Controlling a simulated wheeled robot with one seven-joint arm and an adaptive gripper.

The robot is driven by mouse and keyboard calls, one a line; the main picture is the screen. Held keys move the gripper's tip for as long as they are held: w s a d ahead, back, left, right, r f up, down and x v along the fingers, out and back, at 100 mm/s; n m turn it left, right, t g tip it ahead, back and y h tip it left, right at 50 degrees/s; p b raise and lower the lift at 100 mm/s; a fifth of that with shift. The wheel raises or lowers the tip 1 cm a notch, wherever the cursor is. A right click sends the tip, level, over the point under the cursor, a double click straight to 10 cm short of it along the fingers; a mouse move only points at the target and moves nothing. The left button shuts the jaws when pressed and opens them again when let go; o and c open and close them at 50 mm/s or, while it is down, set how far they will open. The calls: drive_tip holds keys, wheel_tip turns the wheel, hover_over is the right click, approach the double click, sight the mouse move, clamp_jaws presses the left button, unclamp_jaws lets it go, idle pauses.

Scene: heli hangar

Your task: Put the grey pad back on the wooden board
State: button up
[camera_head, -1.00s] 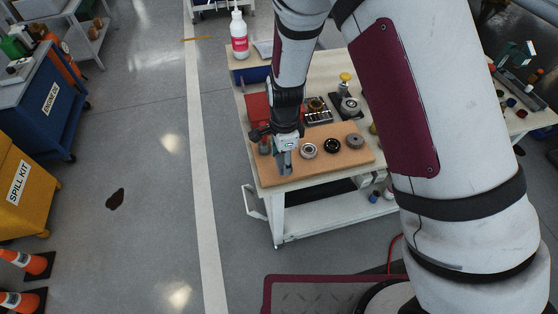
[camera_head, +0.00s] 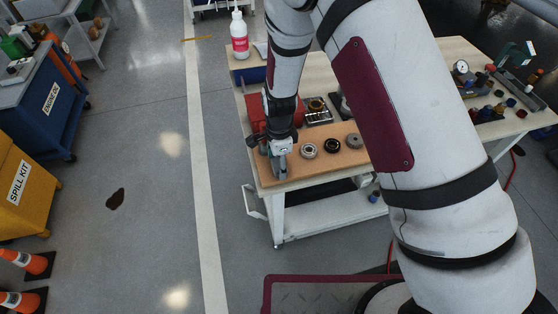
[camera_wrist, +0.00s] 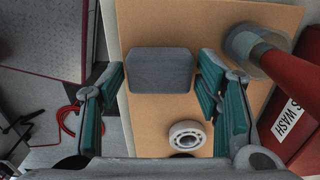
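The grey pad (camera_wrist: 160,70) is a rounded flat block. In the wrist view it shows between my fingertips, over the wooden board (camera_wrist: 155,115). I cannot tell whether it rests on the board or is slightly above it. My gripper (camera_wrist: 161,76) has its teal-padded fingers spread on both sides of the pad, with narrow gaps showing. In the head view my gripper (camera_head: 279,166) points down at the left end of the board (camera_head: 325,167), where it hides most of the pad.
A pale bearing ring (camera_wrist: 187,137) lies on the board close to the pad. A dark ring (camera_head: 332,146) and a grey ring (camera_head: 354,141) are further right. A red wash container (camera_wrist: 300,110) is beside the board.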

drive_tip(key=shift+r, duration=0.1)
wheel_tip(320, 180, up, 12)
idle(0.7)
drive_tip(key=shift+r, duration=0.15)
drive_tip(key=s+d+r+n+t+y, duration=0.1)
drive_tip(key=s+d+r+n, duration=0.3)
drive_tip(key=r, duration=0.5)
drive_tip(key=s+d+r+n+t, duration=0.1)
drive_tip(key=s+d+r+n, duration=0.1)
drive_tip(key=d+r, duration=0.55)
drive_tip(key=s+d+r+n+t, duration=0.1)
drive_tip(key=s+d+r+n, duration=0.2)
drive_tip(key=s, duration=0.2)
drive_tip(key=s+d+r+n+t, duration=0.1)
drive_tip(key=s+d+r+n, duration=0.2)
drive_tip(key=s, duration=0.3)
drive_tip(key=s+d+r+n+h, duration=0.1)
drive_tip(key=s+d+r+n, duration=0.1)
drive_tip(key=s, duration=0.3)
drive_tip(key=shift+s+d+r+n+t, duration=0.35)
drive_tip(key=shift+d+r+n+t, duration=0.1)
drive_tip(key=shift+r, duration=0.4)
